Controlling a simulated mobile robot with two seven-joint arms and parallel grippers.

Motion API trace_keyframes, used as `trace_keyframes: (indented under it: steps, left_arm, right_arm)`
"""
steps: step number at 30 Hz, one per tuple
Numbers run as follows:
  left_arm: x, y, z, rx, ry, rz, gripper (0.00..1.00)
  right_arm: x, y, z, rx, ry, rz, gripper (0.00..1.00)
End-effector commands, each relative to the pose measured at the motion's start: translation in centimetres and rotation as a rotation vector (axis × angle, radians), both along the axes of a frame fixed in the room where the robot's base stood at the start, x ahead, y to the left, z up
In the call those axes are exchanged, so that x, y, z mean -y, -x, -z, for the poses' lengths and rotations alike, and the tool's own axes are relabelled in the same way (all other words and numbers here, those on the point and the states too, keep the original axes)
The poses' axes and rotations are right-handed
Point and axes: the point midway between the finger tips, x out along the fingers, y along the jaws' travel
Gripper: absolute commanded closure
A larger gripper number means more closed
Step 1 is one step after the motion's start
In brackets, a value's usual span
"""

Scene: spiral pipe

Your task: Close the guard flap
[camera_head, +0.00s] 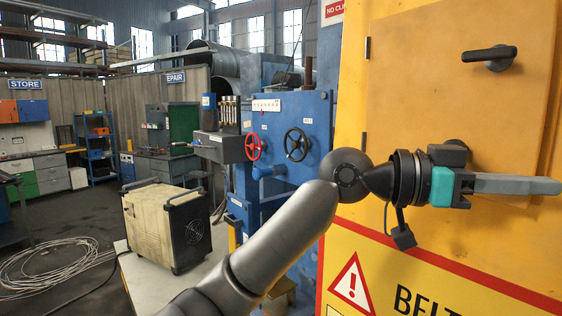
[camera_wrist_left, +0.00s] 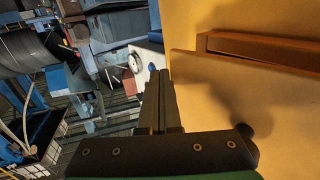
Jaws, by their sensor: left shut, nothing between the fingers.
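The yellow guard flap (camera_head: 440,75) is a large flat panel on the yellow machine, with a black lever handle (camera_head: 488,57) near its top right. I cannot tell exactly how far it stands from its frame. My left gripper (camera_head: 555,186) is in front of the panel, below the handle, its grey fingers shut together and empty, pointing right. In the left wrist view the shut fingers (camera_wrist_left: 159,100) run beside a yellow panel (camera_wrist_left: 290,105) that fills the right side, with a shadow on it. Contact is not clear. My right gripper is not in view.
The yellow cabinet carries a warning sign (camera_head: 352,286) below my arm. A blue machine with a red handwheel (camera_head: 254,147) and a black handwheel (camera_head: 296,144) stands left of it.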

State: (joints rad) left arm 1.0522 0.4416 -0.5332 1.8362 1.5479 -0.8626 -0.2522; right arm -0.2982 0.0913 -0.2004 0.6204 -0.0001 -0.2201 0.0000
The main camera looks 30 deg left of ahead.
Motion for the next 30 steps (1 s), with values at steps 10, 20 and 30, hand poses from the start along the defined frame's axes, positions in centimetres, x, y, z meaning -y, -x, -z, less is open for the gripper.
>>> trace_keyframes:
  steps: [10,20,30]
  left_arm:
    - [1.5,-2.9,0.0,0.0,0.0,0.003,1.0]
    - [1.7,-3.3,0.0,0.001,0.0,0.002,1.0]
    - [1.7,-3.3,0.0,0.001,0.0,0.002,1.0]
  right_arm:
    - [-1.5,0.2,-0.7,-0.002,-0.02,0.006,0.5]
    - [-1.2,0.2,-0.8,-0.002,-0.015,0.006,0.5]
    - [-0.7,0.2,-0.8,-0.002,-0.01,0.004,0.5]
